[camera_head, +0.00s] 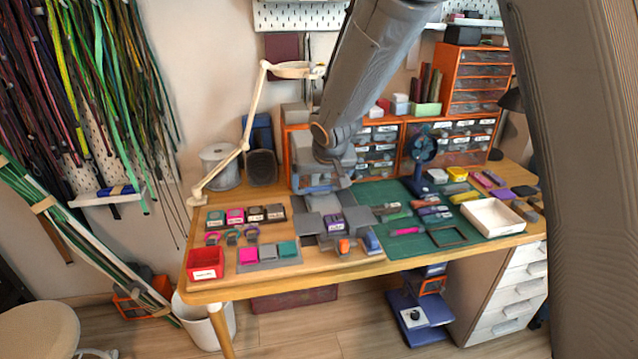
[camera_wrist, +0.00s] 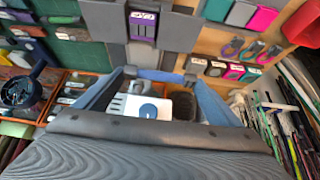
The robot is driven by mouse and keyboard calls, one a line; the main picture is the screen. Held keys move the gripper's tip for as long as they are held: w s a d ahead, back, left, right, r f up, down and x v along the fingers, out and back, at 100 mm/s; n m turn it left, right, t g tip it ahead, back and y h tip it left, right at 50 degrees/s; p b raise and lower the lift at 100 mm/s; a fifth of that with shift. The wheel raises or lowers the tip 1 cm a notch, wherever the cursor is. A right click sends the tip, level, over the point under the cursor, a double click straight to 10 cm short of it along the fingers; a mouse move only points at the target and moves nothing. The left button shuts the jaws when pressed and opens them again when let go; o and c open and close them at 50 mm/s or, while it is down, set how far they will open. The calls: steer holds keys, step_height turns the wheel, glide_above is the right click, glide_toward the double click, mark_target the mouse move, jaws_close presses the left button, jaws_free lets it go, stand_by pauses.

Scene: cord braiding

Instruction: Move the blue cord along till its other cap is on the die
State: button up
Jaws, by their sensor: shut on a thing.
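My gripper (camera_head: 322,186) is over the back middle of the bench, behind a purple labelled block (camera_head: 335,222) among grey plates. I cannot tell which piece is the die, and neither cap of the cord can be made out.
A red bin (camera_head: 206,264) and pink and teal blocks lie at the bench's left front. A green mat (camera_head: 385,190) with small parts and a white tray (camera_head: 493,218) lies to the right. A lamp arm (camera_head: 247,125) stands at the left. Orange drawer units (camera_head: 475,78) stand behind.

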steer(key=o, duration=0.9)
steer(key=shift+o, duration=0.2)
steer(key=shift+r, duration=0.1)
steer(key=a+v, duration=0.1)
steer(key=v, duration=0.5)
steer(key=s+d+f+m+g, duration=0.1)
steer(key=s+d+f+g, duration=0.2)
steer(key=s+d, duration=0.7)
steer(key=s+d+f+m+g+h, duration=0.1)
steer(key=s+d+f, duration=0.3)
steer(key=s+d, duration=0.7)
steer(key=s+g, duration=0.1)
steer(key=s, duration=0.4)
steer(key=shift+d+f+m+g+h, duration=0.2)
steer(key=shift+m+g+h, duration=0.1)
steer(key=shift+m+g, duration=0.1)
